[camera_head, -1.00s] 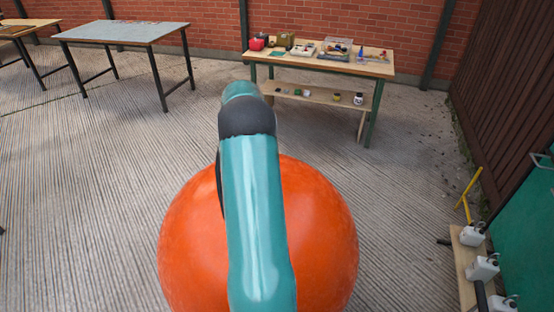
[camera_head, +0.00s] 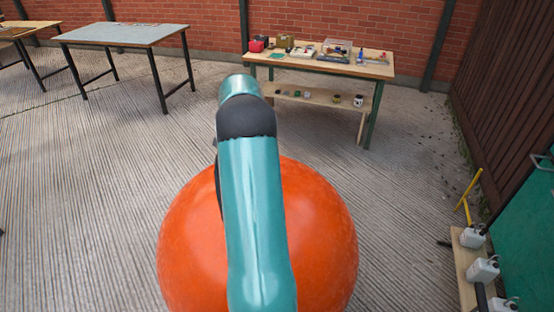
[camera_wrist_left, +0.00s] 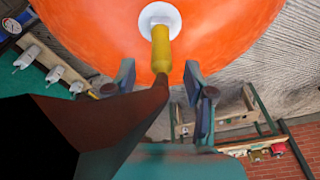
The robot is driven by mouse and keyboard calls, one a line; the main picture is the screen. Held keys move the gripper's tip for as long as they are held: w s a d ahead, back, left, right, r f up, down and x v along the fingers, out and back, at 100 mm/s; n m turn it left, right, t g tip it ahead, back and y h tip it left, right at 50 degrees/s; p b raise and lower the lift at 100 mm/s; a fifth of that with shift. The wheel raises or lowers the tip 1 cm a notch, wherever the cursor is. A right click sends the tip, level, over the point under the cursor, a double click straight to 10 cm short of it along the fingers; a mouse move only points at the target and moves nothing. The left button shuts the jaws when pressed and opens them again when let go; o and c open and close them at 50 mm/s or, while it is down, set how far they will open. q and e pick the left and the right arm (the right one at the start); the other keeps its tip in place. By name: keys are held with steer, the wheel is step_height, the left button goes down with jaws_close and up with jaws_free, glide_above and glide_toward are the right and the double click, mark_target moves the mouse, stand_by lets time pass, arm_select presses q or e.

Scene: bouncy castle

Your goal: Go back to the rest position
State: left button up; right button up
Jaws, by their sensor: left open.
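A large orange ball (camera_head: 325,235) fills the lower middle of the head view, behind a teal arm link of mine with a dark joint. In the left wrist view the ball (camera_wrist_left: 85,25) fills the top, with a white disc (camera_wrist_left: 150,17) and a yellow nozzle (camera_wrist_left: 161,48) on it. My left gripper (camera_wrist_left: 159,70) is open, its two fingers apart on either side of the nozzle's lower end. A dark brown and black shape (camera_wrist_left: 90,130) reaches from the lower left to the nozzle; I cannot tell what it is. My right gripper is not in view.
A wooden workbench (camera_head: 375,68) with several small items stands at the back. A grey table (camera_head: 110,36) stands at the back left. White bottles (camera_head: 484,268) stand on a wooden plank at the right, beside a green panel (camera_head: 530,235). The ribbed floor at left is clear.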

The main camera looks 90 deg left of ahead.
arm_select(q)
step_height(320, 180, up, 8)
steer(key=d, duration=0.1)
steer(key=w+d+f+m+t+h, duration=0.15)
steer(key=w+f, duration=0.25)
steer(key=w, duration=0.5)
steer(key=w+d+f+m+h, duration=0.2)
steer(key=w+f+m, duration=0.15)
steer(key=w, duration=0.65)
steer(key=w+d+f+m+g+h, duration=0.1)
steer(key=w+d+f+m+h, duration=0.1)
steer(key=w+d+f, duration=0.65)
steer(key=w+d+f+m+g+h, duration=0.2)
steer(key=w+d+f, duration=0.55)
steer(key=d, duration=0.65)
steer(key=d+f+m+g, duration=0.1)
steer(key=d+f, duration=0.3)
steer(key=d, duration=0.8)
steer(key=d+f+m+g, duration=0.2)
steer(key=d+f, duration=0.2)
steer(key=d, duration=0.7)
steer(key=s+d+f+n+t+y, duration=0.2)
steer(key=s+d+f+n+t, duration=0.2)
steer(key=s+d, duration=0.3)
steer(key=shift+d+f+n, duration=0.8)
steer(key=shift+d+f, duration=0.05)
steer(key=shift+d, duration=0.9)
